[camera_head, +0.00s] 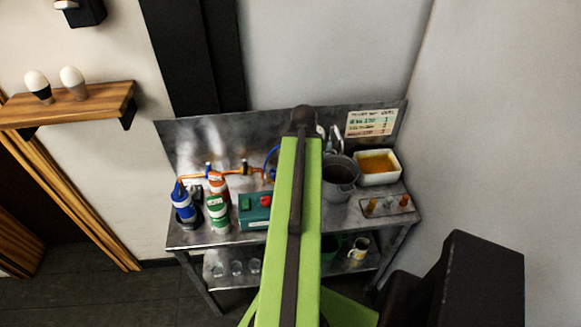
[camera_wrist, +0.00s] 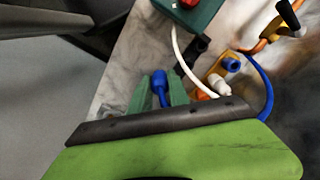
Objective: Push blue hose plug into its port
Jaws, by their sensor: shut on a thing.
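In the wrist view, my gripper (camera_wrist: 161,92) has its two green fingers shut on the blue hose plug (camera_wrist: 158,78). The plug has a rounded blue head and a thinner blue stem running down between the fingers. To the right is an orange-yellow port block (camera_wrist: 211,72) with a blue fitting (camera_wrist: 231,65) and a white plug (camera_wrist: 220,86). The held plug is apart from this block. A blue hose (camera_wrist: 267,85) curves around the block's right side. In the head view my green arm hides the gripper and plug; part of the blue hose (camera_head: 271,156) shows beside it.
A teal box (camera_head: 255,211) with a red button stands on the metal bench (camera_head: 240,240), left of my arm. Blue, red and green bottles (camera_head: 183,205) stand further left. A grey pot (camera_head: 340,178) and a white tray (camera_head: 395,170) with orange contents stand right.

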